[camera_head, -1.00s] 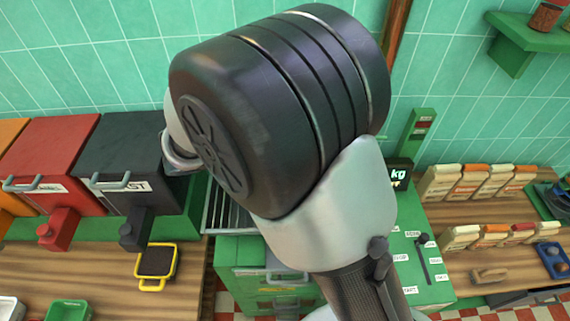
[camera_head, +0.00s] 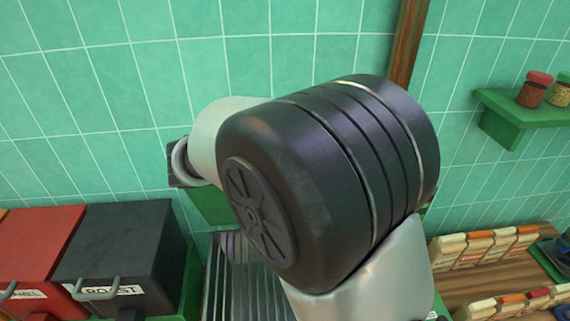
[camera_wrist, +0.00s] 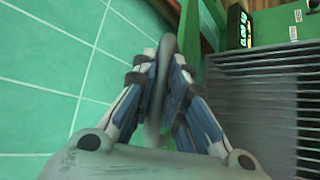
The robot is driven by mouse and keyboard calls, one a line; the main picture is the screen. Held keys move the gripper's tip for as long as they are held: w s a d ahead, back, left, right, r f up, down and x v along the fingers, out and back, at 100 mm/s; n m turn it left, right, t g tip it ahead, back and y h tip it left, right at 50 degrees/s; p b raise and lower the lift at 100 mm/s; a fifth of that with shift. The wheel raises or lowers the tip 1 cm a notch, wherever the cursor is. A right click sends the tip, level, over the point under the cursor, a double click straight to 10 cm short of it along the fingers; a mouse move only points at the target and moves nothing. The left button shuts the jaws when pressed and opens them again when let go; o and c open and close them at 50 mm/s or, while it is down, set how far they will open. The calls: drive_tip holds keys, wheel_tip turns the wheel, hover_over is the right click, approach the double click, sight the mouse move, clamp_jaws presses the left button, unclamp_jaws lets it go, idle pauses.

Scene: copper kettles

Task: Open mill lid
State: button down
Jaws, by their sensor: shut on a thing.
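In the wrist view, my gripper (camera_wrist: 165,62) is shut on a curved grey bar-like handle (camera_wrist: 155,120), with a finger on each side of it. I cannot tell from these views what the handle joins or how far a lid stands open. A grey ridged top (camera_wrist: 270,105) of the green machine lies to the right of my fingers. It also shows in the head view (camera_head: 240,285), below my arm. My wrist hides the gripper and most of the machine there.
A red bin (camera_head: 40,250) and a black bin (camera_head: 118,250) stand at the left. Paper packets (camera_head: 485,247) stand on wood at the right. A green shelf (camera_head: 510,118) holds jars. A lit display (camera_wrist: 238,28) is beside the ridged top. Green tiled wall is behind.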

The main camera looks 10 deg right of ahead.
drive_tip(key=c, duration=1.6)
unclamp_jaws()
drive_tip(key=v, duration=1.2)
